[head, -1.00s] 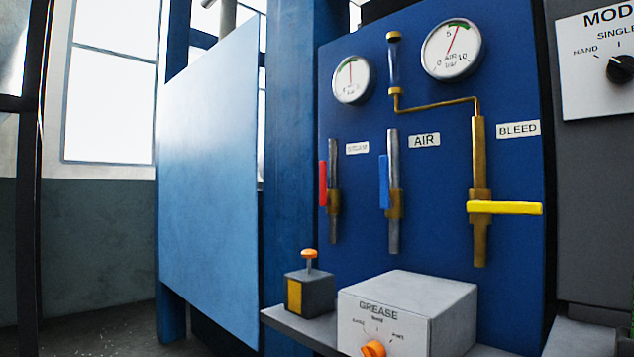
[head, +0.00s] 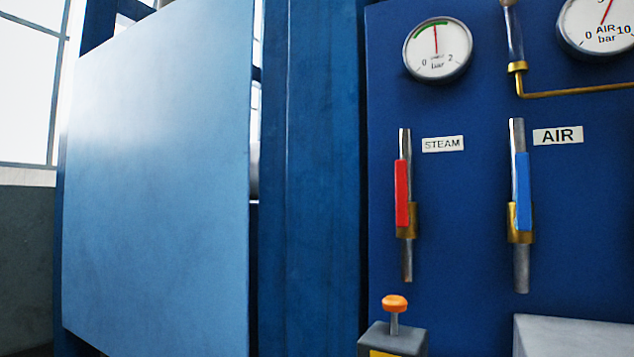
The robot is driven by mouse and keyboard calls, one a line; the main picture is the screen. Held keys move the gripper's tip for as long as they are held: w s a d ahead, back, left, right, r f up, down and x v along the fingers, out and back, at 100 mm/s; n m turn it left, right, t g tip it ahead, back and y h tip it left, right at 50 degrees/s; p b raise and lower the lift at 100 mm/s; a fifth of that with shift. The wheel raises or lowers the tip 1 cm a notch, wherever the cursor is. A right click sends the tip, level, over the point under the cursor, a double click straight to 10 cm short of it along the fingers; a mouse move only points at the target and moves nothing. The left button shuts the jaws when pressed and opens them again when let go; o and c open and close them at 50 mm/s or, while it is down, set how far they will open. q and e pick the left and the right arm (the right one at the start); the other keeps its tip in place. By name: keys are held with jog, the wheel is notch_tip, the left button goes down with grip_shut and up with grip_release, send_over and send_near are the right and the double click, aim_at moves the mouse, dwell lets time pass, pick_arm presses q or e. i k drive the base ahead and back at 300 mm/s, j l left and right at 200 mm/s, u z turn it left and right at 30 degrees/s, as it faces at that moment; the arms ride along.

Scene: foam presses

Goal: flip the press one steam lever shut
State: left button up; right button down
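The red steam lever (head: 402,194) stands upright, in line with its vertical pipe, on the blue panel right of centre in the head view. Its brass valve body (head: 411,221) sits behind its lower end. A white STEAM label (head: 443,144) is at its upper right. The steam gauge (head: 437,50) above it has its needle pointing nearly straight up, at the end of a green band. Neither of my grippers is in view.
The blue AIR lever (head: 523,191) stands upright to the right. Below the steam pipe is a grey box with an orange mushroom button (head: 395,303). A grey box top (head: 570,338) is at lower right. A large light-blue plate (head: 160,190) fills the left.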

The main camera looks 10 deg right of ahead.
aim_at(403, 220)
jog(key=i+j, duration=0.2)
jog(key=j, duration=0.15)
jog(key=i+j+z, duration=0.1)
jog(key=j, duration=0.25)
jog(key=i+j, duration=0.2)
jog(key=j, duration=0.15)
jog(key=z, duration=0.05)
